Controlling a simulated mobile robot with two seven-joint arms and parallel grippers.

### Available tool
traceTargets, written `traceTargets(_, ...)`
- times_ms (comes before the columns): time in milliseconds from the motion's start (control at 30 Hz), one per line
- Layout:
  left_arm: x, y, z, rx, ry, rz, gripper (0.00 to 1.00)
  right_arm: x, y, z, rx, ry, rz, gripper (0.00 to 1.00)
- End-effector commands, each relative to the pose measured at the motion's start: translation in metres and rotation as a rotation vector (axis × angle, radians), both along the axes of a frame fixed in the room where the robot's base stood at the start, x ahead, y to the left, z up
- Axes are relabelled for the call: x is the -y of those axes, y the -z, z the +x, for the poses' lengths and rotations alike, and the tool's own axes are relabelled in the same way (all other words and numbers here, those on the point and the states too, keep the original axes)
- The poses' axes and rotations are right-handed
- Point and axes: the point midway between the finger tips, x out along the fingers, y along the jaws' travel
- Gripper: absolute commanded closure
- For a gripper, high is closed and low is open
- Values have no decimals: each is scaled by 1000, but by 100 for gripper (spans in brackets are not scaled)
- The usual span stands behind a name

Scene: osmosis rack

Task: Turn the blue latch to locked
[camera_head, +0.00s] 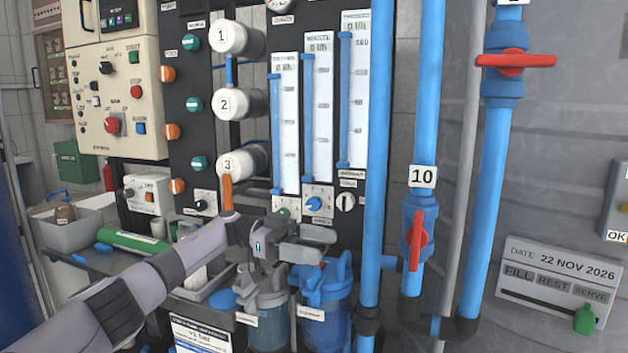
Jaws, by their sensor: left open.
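A blue rotary knob (313,204) sits on a small white plate with marks around it, below the flow tubes; I cannot tell whether it is the latch or read its setting. My left gripper (318,243) is just below it, with its fingers pointing right, open and apart from the knob. Nothing shows between the fingers. No part is clearly marked as a latch or as locked. My right gripper is out of view.
Right of the gripper are a blue vertical pipe (377,150) and a valve with a red handle (418,240) under label 10. A black and white switch (346,202) is beside the knob. A green bottle (133,241) lies on the bench at left.

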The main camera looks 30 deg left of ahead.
Motion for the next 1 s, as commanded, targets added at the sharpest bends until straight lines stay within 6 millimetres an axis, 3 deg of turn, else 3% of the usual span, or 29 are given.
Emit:
traceTargets(33,0,-17,0,6,0,1,19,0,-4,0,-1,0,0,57)
traceTargets(200,0,-60,0,5,0,1,19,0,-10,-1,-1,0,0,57)
traceTargets(500,0,-121,0,2,1,1,19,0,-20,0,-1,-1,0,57)
traceTargets(700,0,-138,0,-1,1,1,19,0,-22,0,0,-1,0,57)
traceTargets(1000,0,-140,0,-2,1,1,19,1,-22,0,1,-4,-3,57)
